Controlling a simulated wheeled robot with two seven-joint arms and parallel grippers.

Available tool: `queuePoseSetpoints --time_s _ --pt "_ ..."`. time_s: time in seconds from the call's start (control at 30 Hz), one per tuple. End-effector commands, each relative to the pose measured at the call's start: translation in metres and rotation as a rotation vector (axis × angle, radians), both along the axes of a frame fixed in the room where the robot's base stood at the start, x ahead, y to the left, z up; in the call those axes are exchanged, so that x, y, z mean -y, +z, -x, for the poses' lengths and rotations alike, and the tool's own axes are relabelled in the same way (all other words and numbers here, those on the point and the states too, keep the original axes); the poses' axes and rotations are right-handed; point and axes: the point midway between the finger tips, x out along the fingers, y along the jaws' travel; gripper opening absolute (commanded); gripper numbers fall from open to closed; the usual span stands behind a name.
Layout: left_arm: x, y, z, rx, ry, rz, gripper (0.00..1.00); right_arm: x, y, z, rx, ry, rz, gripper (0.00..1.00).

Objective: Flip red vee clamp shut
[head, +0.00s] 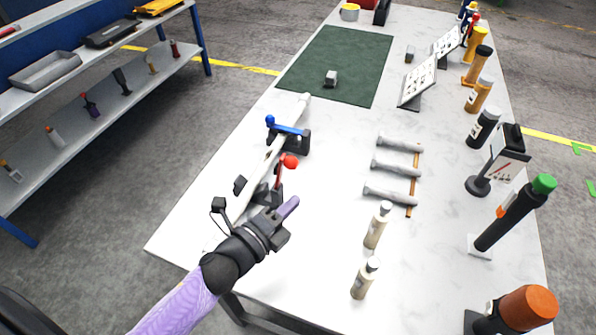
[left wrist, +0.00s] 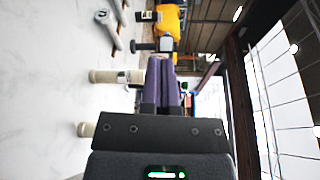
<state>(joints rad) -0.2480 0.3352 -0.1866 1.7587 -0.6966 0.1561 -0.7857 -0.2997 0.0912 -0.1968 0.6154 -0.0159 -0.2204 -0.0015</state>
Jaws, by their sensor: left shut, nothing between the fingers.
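The red vee clamp (head: 279,176) is on a dark block beside a long pale bar on the white table, in the head view. Its red arm, tipped with a red ball (head: 290,161), appears raised; how far it is tilted is hard to tell. A blue clamp (head: 285,128) lies across the same bar farther back. My left gripper (head: 290,207) is just in front and to the right of the red clamp's block, its purple fingers shut and empty. Those fingers also show in the left wrist view (left wrist: 161,82), where the red clamp is not seen. My right gripper is out of view.
Two cream bottles (head: 377,225) stand right of my left gripper. Several grey hammer-like tools (head: 396,168) lie mid-table. A green mat (head: 340,62) with a small grey block lies behind. Bottles and a dark-framed gauge (head: 500,160) line the right edge. Clear tabletop lies between clamps and tools.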

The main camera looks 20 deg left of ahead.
Motion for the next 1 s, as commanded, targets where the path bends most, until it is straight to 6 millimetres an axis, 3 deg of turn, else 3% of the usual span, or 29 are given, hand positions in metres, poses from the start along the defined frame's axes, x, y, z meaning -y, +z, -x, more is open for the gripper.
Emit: queuePoseSetpoints --time_s 0.37,0.63,1.0 --pt "0.029 -0.005 -0.077 0.002 0.001 0.001 0.0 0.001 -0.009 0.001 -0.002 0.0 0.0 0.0" --pt "-0.006 0.002 -0.078 -0.001 0.002 -0.002 0.0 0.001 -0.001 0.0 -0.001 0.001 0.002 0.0" --pt "-0.01 0.003 -0.078 0.0 0.001 0.001 0.0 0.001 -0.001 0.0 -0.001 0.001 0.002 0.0"
